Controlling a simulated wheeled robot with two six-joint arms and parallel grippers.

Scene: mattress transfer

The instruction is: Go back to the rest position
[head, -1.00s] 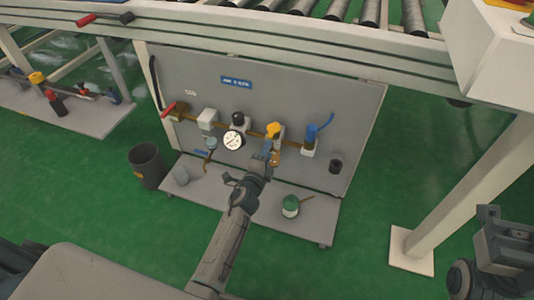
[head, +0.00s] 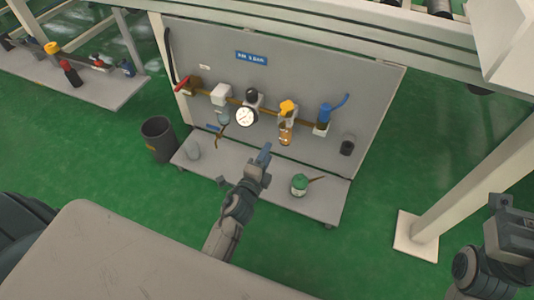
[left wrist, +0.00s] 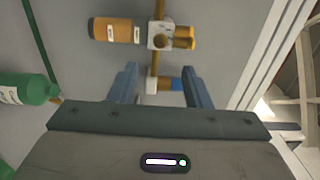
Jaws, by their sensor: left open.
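My left gripper (head: 262,158) is open and empty in front of the grey panel (head: 205,60), above the low shelf (head: 325,205). It is apart from the orange filter bowl (head: 285,134) below the yellow-capped regulator (head: 287,107). In the left wrist view its two fingers (left wrist: 160,88) stand wide apart with nothing held between them. The orange bowl (left wrist: 113,30) lies beyond the fingers there. Part of my right arm (head: 495,250) shows at the right edge; I cannot make out its jaw state.
A pressure gauge (head: 246,117), a blue-handled valve (head: 324,116) and a red-handled valve (head: 184,84) are on the panel. A dark bin (head: 158,138) is at left. A beige post (head: 470,180) rises at right. Green floor is open nearby.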

